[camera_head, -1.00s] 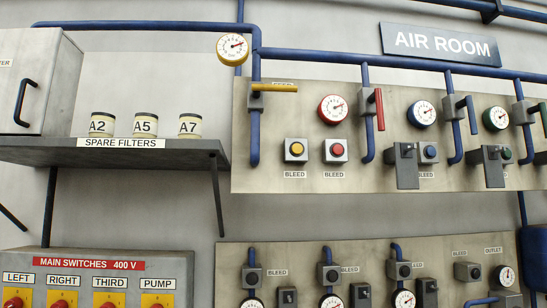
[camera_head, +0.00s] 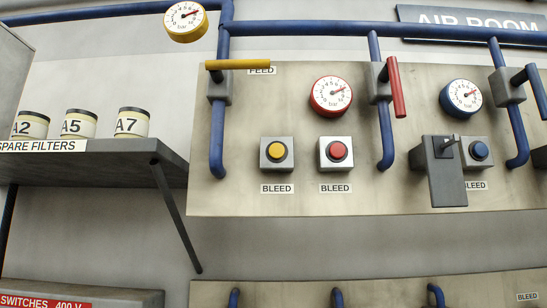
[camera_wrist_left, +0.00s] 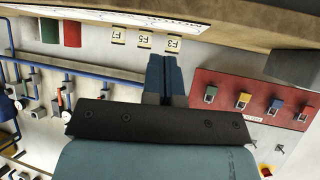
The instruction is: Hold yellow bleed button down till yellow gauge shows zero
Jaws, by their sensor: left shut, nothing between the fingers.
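The yellow bleed button (camera_head: 276,151) sits in a square grey housing on the beige panel, with a BLEED label below it. Nothing touches it in the head view. The yellow gauge (camera_head: 185,20) hangs on the blue pipe at the upper left; its needle points right and slightly up, away from zero. The yellow feed lever (camera_head: 238,64) lies horizontal across its pipe. My left gripper (camera_wrist_left: 163,72) shows only in the left wrist view, shut and empty, away from any button. My right gripper is in neither view.
A red bleed button (camera_head: 337,151) sits close right of the yellow one. A dark grey bracket (camera_head: 445,175) stands beside the blue button (camera_head: 479,150). A shelf (camera_head: 100,164) with filter cans juts out at left. The left wrist view shows a red switch panel (camera_wrist_left: 230,85).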

